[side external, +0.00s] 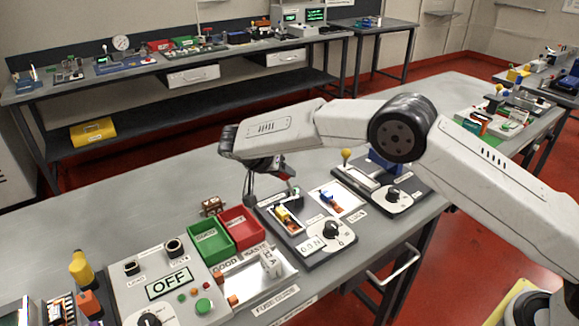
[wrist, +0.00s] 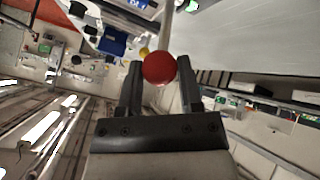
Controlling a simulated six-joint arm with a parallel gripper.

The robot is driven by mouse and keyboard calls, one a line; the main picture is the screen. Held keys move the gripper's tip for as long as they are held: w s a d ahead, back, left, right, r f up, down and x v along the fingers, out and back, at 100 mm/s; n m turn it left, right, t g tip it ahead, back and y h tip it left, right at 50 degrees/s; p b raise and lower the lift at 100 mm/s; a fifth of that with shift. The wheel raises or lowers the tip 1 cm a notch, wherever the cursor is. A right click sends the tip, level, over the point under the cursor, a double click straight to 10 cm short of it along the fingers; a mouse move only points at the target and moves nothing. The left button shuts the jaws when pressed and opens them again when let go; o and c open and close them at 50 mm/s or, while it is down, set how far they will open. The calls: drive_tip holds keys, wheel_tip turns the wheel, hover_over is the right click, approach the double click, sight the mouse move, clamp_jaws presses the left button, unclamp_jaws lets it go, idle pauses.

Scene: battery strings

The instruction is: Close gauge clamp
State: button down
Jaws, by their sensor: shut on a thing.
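The gauge panel (side external: 318,251) is a dark plate on the bench in the side view, with a small readout and a round dial. A yellow and orange piece (side external: 283,215) lies in its left white-framed bay. In the wrist view a red ball knob (wrist: 159,68) tops a pale rod (wrist: 167,24). My gripper (wrist: 160,63) is shut on this knob, with one dark finger on each side. In the side view my gripper (side external: 262,184) is over the panel's back left edge. There the arm hides most of the knob, and I cannot tell the clamp's exact angle.
Green (side external: 210,243) and red (side external: 241,228) bins stand left of the panel. A box reading OFF (side external: 172,284) is farther left.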

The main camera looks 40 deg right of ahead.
drive_tip(key=shift+a+f+h, duration=0.1)
drive_tip(key=shift+a+h, duration=0.35)
drive_tip(key=shift+h, duration=0.05)
drive_tip(key=shift+a, duration=0.1)
drive_tip(key=shift+c, duration=1.3)
unclamp_jaws()
drive_tip(key=shift+f, duration=0.1)
drive_tip(key=v, duration=0.7)
drive_tip(key=shift+a+r, duration=0.25)
drive_tip(key=shift+r, duration=0.05)
drive_tip(key=shift+d, duration=0.15)
